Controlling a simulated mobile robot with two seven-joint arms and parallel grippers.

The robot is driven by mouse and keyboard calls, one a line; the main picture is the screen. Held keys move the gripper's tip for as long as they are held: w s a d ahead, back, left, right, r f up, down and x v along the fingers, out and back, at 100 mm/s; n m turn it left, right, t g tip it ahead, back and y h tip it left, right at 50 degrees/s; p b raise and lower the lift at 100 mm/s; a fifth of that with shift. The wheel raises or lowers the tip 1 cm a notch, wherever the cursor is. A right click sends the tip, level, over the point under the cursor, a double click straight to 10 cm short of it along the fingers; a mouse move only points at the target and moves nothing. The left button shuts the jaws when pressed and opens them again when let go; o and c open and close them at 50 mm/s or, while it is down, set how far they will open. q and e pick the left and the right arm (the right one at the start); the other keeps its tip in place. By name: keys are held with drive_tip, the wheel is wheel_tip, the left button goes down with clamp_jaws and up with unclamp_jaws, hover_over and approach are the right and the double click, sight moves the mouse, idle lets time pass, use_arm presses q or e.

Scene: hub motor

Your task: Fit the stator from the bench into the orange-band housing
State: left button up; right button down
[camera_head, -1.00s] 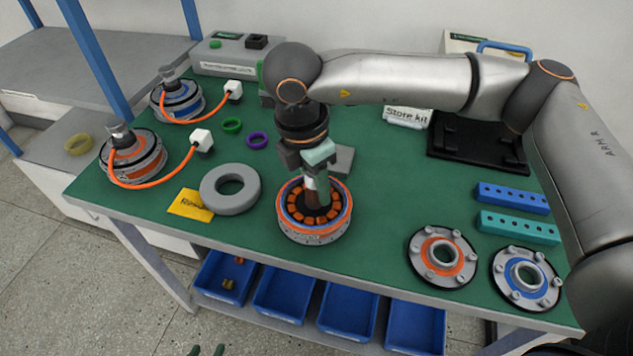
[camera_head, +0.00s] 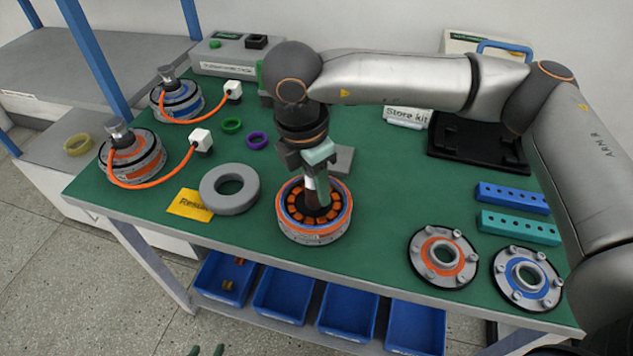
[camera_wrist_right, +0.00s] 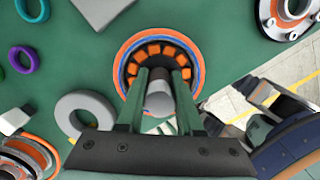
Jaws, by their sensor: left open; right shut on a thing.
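The orange-band housing (camera_head: 313,235) stands on the green bench, front of centre. The stator, a ring of orange coils (camera_head: 296,206), lies inside the housing's round opening, within a blue inner ring. My right gripper (camera_head: 318,190) comes straight down over it. Its green fingers are shut on the stator's grey central post (camera_wrist_right: 160,98), as the right wrist view shows. The coils look roughly level with the rim; the fingers hide part of the near side, and I cannot tell how deep it sits.
A grey ring (camera_head: 213,201) and a yellow label (camera_head: 190,205) lie left of the housing. An orange cover (camera_head: 443,257) and a blue cover (camera_head: 527,279) lie to the right. Two cabled motors (camera_head: 133,160) stand at left. Blue bins (camera_head: 285,295) sit below the front edge.

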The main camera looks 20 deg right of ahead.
sight(307, 206)
use_arm(q)
drive_tip(key=shift+a+f, duration=0.15)
drive_tip(key=shift+f, duration=0.25)
use_arm(e)
drive_tip(key=shift+c, duration=2.4)
unclamp_jaws()
drive_tip(key=shift+f, duration=0.1)
use_arm(q)
drive_tip(key=shift+r, duration=0.1)
use_arm(e)
drive_tip(key=shift+a+r, duration=0.15)
drive_tip(key=shift+r, duration=0.7)
use_arm(q)
drive_tip(key=r, duration=0.1)
drive_tip(key=d+r+p, duration=0.1)
drive_tip(key=shift+r, duration=0.4)
use_arm(e)
wheel_tip(307, 206, up, 11)
drive_tip(key=a, duration=0.1)
drive_tip(key=shift+s+a, duration=0.25)
drive_tip(key=shift+s, duration=0.05)
